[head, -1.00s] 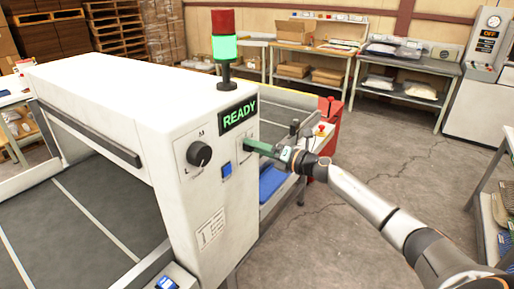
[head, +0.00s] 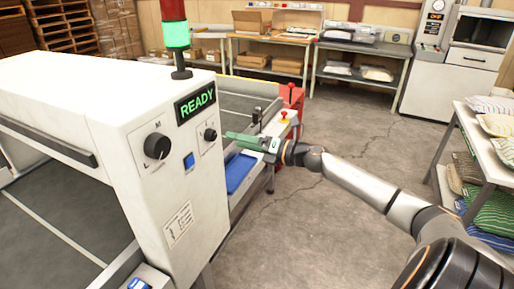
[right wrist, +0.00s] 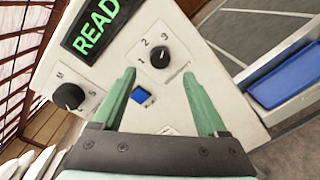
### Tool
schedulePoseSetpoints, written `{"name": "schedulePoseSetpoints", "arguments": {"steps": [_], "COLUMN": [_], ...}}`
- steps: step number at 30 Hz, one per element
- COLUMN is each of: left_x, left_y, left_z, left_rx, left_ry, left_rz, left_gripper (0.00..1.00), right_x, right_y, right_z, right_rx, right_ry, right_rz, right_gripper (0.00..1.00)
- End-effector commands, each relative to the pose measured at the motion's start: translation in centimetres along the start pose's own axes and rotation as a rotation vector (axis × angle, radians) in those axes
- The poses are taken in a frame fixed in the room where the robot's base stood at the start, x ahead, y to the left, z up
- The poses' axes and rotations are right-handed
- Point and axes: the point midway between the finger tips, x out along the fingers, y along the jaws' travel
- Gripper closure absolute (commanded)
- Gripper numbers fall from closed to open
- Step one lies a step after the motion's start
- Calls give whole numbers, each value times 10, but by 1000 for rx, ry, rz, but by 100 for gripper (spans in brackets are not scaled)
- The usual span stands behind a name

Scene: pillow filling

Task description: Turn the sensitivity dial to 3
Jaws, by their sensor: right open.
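The sensitivity dial (head: 210,134) is a small black knob on a white plate, on the white machine's end panel, below the READY sign. In the right wrist view the dial (right wrist: 160,57) has the marks 1, 2 and 3 around its top; its pointer is too small to read surely. My right gripper (head: 228,137) has green fingers and stands just off the panel, to the right of the dial. In the right wrist view my right gripper (right wrist: 158,77) is open and empty, its fingers apart on either side below the dial. My left gripper is not in view.
A larger black size knob (head: 157,146) and a blue button (head: 189,161) are on the same panel. The green READY sign (head: 196,103) is above. A blue tray (head: 240,172) lies beyond the machine. A shelf of pillows (head: 490,150) stands right; the floor between is free.

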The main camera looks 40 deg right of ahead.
Motion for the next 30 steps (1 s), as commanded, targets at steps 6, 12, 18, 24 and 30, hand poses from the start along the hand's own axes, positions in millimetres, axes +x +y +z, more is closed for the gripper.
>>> {"name": "schedulePoseSetpoints", "arguments": {"steps": [6, 12, 18, 24, 30], "left_x": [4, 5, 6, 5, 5], "left_y": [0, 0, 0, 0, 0], "left_z": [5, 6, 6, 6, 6], "left_rx": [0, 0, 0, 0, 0], "left_ry": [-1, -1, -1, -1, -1], "left_rz": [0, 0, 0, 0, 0], "left_gripper": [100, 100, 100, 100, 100], "right_x": [-24, -41, -49, -50, -50], "right_y": [-2, -1, 0, 0, 0], "right_z": [-2, -1, 0, 0, 0], "right_rx": [0, 2, -1, -1, -1], "right_ry": [3, 1, 1, 0, 0], "right_rz": [-3, -1, 0, 0, 0], "right_gripper": [24, 24, 24, 24, 24]}}
